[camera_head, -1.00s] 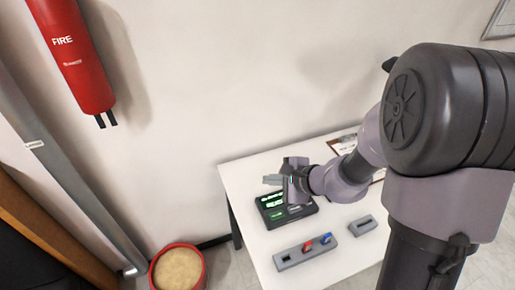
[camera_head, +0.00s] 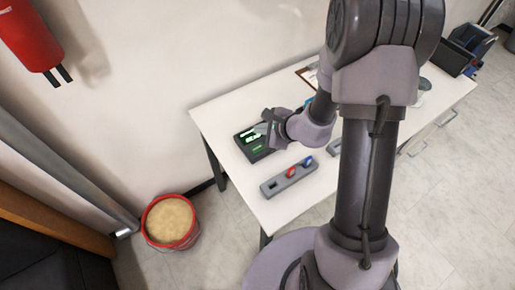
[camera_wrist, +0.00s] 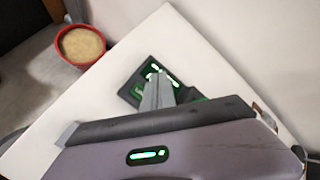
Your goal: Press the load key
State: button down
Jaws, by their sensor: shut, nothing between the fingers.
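A dark control box (camera_head: 256,154) with a lit green display and green-lit keys sits on the white table near its left end. It also shows in the wrist view (camera_wrist: 130,91), partly covered by my fingers. My gripper (camera_head: 262,129) is shut and empty, with its fingers over the box. In the wrist view the closed fingers (camera_wrist: 157,80) overlap the lit face. I cannot tell whether they touch it. The key labels are too small to read, so I cannot tell which key is the load key.
A grey holder (camera_head: 275,186) with red and blue pieces lies in front of the box on the white table (camera_head: 215,112). A red bucket (camera_head: 170,222) of sand stands on the floor to the left. A red extinguisher (camera_head: 30,38) hangs on the wall.

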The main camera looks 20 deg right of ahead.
aim_at(260, 149)
notch_tip(260, 149, down, 7)
jog(key=b, duration=0.4)
jog(key=shift+r, duration=0.2)
jog(key=shift+f+b, duration=0.2)
jog(key=shift+b, duration=0.35)
jog(key=shift+f, duration=0.1)
dwell(1.0)
jog(key=shift+f+b, duration=0.35)
jog(key=shift+b, duration=0.35)
jog(key=shift+f+b, duration=0.35)
jog(key=shift+b, duration=0.15)
dwell(0.3)
dwell(0.3)
jog(key=shift+r+p, duration=0.45)
jog(key=shift+r, duration=0.35)
